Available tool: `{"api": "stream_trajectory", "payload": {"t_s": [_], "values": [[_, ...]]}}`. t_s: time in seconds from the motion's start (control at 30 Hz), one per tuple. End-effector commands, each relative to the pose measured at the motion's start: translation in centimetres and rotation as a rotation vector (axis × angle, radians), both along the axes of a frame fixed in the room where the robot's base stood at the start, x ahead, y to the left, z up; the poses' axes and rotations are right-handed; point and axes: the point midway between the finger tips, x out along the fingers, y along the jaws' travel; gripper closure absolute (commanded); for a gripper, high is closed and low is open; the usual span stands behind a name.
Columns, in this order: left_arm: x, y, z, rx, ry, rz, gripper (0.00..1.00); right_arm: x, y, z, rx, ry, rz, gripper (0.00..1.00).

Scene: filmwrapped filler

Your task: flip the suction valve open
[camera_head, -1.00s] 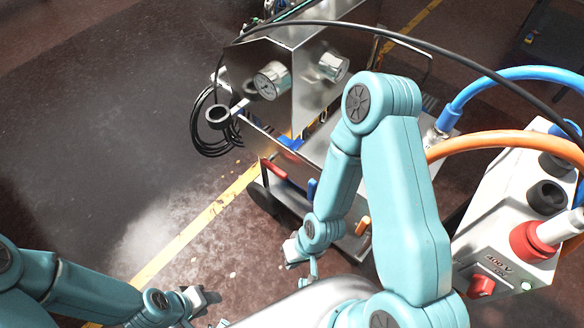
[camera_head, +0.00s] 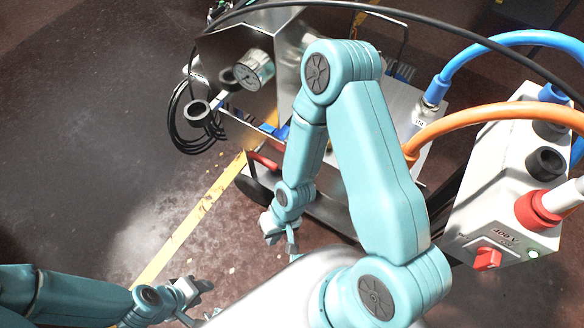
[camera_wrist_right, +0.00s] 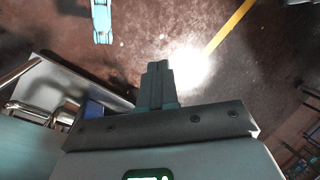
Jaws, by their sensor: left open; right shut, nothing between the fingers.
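The metal pump cart (camera_head: 262,112) stands beyond my right arm in the head view. A red lever (camera_head: 262,161) sticks out low on its near side; I cannot tell whether this is the suction valve. My right gripper (camera_head: 280,240) is low in front of the cart, below the red lever and apart from it. In the right wrist view its fingers (camera_wrist_right: 157,85) are shut and empty above the floor. My left gripper (camera_head: 197,290) is open and empty at the bottom of the head view, left of the right gripper. My right arm hides part of the cart.
Blue (camera_head: 480,55) and orange (camera_head: 470,125) hoses curve at the right, near a white 400 V box (camera_head: 490,190). The floor left of the yellow line (camera_head: 205,205) is clear.

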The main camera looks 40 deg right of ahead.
Motion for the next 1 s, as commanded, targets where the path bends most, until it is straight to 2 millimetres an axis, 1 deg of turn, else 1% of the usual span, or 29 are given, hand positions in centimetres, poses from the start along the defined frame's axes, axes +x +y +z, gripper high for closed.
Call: {"api": "stream_trajectory", "payload": {"t_s": [0.03,0.07,0.1,0.17,0.2,0.23,0.27,0.3,0.37,0.4,0.47,0.5,0.6,0.7,0.8,1.0], "values": [[0.0,0.0,-2.3,0.0,0.001,0.0,0.57,1.8,0.3,-2.1,-0.003,0.031,-0.014,1.0],[0.0,0.0,-3.2,0.0,0.001,0.0,0.57,2.9,0.5,-2.7,-0.01,0.066,-0.027,1.0],[0.0,0.0,-4.5,0.0,0.001,0.0,0.57,4.4,0.5,-3.4,-0.037,0.115,-0.046,1.0],[0.0,0.0,-6.4,0.0,0.001,0.0,0.57,6.8,0.0,-4.1,-0.112,0.188,-0.089,1.0],[0.0,0.0,-7.6,0.0,0.001,0.0,0.57,8.5,-0.6,-4.2,-0.181,0.23,-0.13,1.0],[0.0,0.0,-8.5,0.0,0.001,0.0,0.57,9.8,-1.1,-4.0,-0.242,0.256,-0.166,1.0],[0.0,0.0,-9.4,0.0,0.001,0.0,0.57,11.1,-1.8,-3.7,-0.309,0.276,-0.209,1.0],[0.0,0.0,-10.4,0.0,0.001,0.0,0.57,12.7,-2.8,-3.0,-0.402,0.292,-0.277,1.0],[0.0,0.0,-11.9,0.0,0.001,0.0,0.57,14.9,-4.2,-1.3,-0.543,0.295,-0.398,1.0],[0.0,0.0,-12.8,0.0,0.001,0.0,0.57,16.2,-5.2,0.0,-0.632,0.286,-0.484,1.0],[0.0,0.0,-13.8,0.0,0.001,0.0,0.57,17.8,-6.3,2.2,-0.749,0.261,-0.619,1.0],[0.0,0.0,-14.4,0.0,0.001,0.0,0.57,18.5,-7.0,3.7,-0.814,0.24,-0.704,1.0],[0.0,0.0,-15.4,0.0,0.001,0.0,0.57,19.5,-8.1,7.0,-0.932,0.19,-0.884,1.0],[0.0,0.0,-15.8,0.0,0.0,0.0,0.57,19.8,-8.7,9.1,-0.994,0.16,-0.993,1.0],[0.0,0.0,-15.7,0.0,0.0,0.0,0.57,19.8,-8.9,10.0,-1.017,0.15,-1.035,1.0],[0.0,0.0,-15.6,0.0,0.0,0.0,0.57,19.8,-9.0,10.1,-1.019,0.151,-1.036,1.0]]}}
